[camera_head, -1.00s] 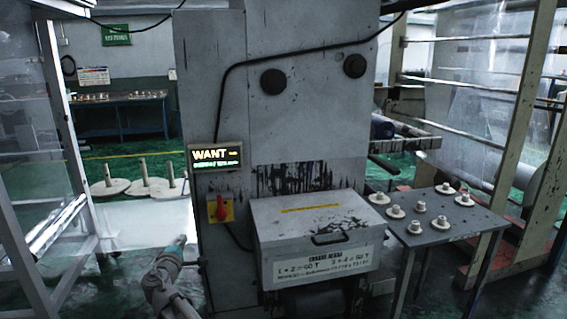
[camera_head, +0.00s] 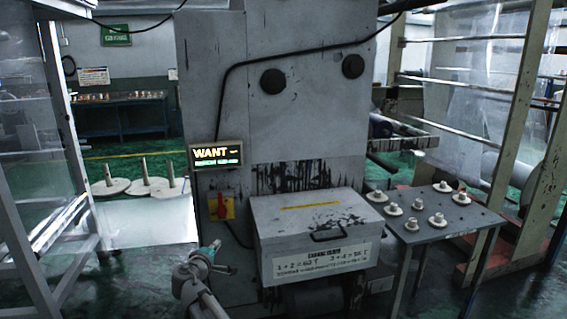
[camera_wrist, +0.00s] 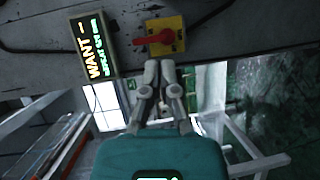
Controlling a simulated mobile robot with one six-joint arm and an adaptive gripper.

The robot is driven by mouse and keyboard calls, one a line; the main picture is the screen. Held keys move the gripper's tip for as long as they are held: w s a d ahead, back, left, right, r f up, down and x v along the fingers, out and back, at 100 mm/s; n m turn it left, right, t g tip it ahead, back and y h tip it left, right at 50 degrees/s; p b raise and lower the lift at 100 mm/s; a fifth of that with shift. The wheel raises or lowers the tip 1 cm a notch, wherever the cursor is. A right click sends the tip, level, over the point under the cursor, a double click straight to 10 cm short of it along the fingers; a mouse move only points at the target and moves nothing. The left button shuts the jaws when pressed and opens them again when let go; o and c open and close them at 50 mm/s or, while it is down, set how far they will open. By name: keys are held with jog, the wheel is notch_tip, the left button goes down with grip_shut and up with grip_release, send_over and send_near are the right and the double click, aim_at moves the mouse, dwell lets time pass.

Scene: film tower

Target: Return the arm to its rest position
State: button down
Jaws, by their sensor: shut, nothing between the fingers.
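My arm (camera_head: 196,283) rises from the bottom of the head view, left of the grey box, with its teal wrist end below the red switch. My gripper (camera_wrist: 160,66) shows in the wrist view with its two grey fingers close together, shut and empty. Its fingertips are hard to make out in the head view. The red switch (camera_head: 222,207) on its yellow plate sits on the machine's front. In the wrist view the switch (camera_wrist: 155,39) lies just beyond the fingertips; whether there is contact I cannot tell.
A lit display (camera_head: 216,155) reading WANT is above the switch. A grey box (camera_head: 290,225) juts from the machine at right. A grey table (camera_head: 420,237) holds several white spools. A glazed frame (camera_head: 82,255) stands at left, with a pale surface (camera_head: 150,222) between.

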jog(key=s+d+f+m+g+h, duration=0.1)
jog(key=s+d+f+m+g, duration=0.15)
jog(key=d, duration=0.65)
jog(key=s+d+f+m+g+h, duration=0.1)
jog(key=d+f+m+g, duration=0.25)
jog(key=d, duration=0.45)
jog(key=s+d+f+m+g+h, duration=0.1)
jog(key=s+d+f+m+g, duration=0.2)
jog(key=d, duration=0.6)
jog(key=s+d+f+m+g+y, duration=0.35)
jog(key=s+d, duration=0.25)
jog(key=s, duration=0.2)
jog(key=s+d+f+m+g+y, duration=0.35)
jog(key=s+d, duration=0.25)
jog(key=s, duration=0.2)
notch_tip(320, 180, up, 19)
jog(key=n+p, duration=0.1)
jog(key=p, duration=1.8)
jog(key=shift+w+h, duration=0.3)
jog(key=shift+h, duration=0.1)
jog(key=shift+a+r, duration=0.1)
